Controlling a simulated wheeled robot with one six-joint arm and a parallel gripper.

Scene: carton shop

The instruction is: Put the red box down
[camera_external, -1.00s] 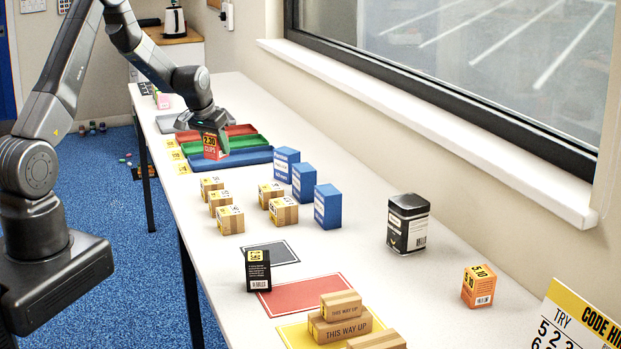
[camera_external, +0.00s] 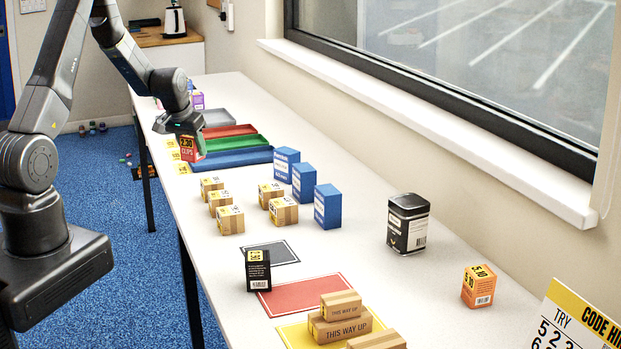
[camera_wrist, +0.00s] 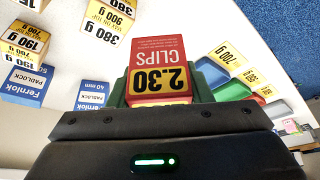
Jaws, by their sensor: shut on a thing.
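The gap between the box's underside and the table is hard to judge.
Red (camera_external: 230,131), green (camera_external: 235,145), blue (camera_external: 232,158) and grey (camera_external: 217,117) trays lie beside the gripper. Several small cartons (camera_external: 230,219) and blue boxes (camera_external: 327,206) stand nearer. A red mat (camera_external: 305,295) and a dark mat (camera_external: 272,253) lie further forward, beside a black box (camera_external: 258,270).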

